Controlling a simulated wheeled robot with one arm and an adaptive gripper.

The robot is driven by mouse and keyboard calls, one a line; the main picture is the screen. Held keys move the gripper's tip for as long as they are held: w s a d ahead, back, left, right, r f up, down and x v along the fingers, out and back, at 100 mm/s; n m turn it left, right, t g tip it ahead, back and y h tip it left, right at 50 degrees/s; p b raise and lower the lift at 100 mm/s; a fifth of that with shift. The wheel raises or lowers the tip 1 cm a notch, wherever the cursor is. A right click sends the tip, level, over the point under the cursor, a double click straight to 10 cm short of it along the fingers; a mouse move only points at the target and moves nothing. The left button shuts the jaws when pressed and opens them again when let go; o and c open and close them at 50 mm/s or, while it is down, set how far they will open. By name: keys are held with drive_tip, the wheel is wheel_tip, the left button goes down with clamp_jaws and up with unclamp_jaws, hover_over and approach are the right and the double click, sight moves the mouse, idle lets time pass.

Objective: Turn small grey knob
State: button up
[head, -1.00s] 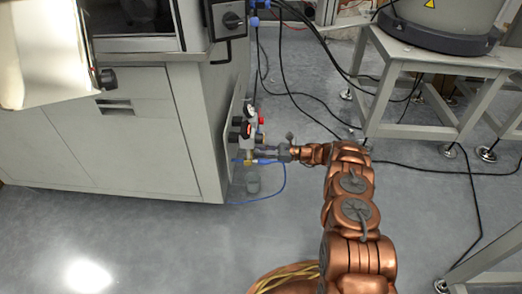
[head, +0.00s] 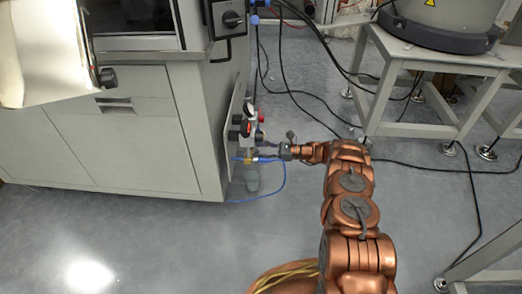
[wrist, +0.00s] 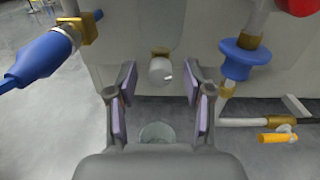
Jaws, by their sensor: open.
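The small grey knob (wrist: 160,71) is a pale round end below a brass collar, on the front of the pneumatic unit in the wrist view. My gripper (wrist: 159,84) is open, with its two purple-padded fingers apart, one on each side of the knob's lower end. The pads do not appear to touch the knob. In the head view my gripper (head: 270,151) is at the unit on the cabinet's side, and the knob cannot be made out there.
A blue connector (wrist: 40,58) is at upper left in the wrist view. A blue collar (wrist: 238,60) and a yellow-handled valve (wrist: 277,137) are at right. The grey cabinet (head: 140,130) is on the left; a metal stand (head: 440,65) is at right. Cables cross the floor.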

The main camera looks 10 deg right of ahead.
drive_tip(key=v, duration=1.1)
drive_tip(key=shift+d, duration=0.35)
drive_tip(key=shift+s+r, duration=0.1)
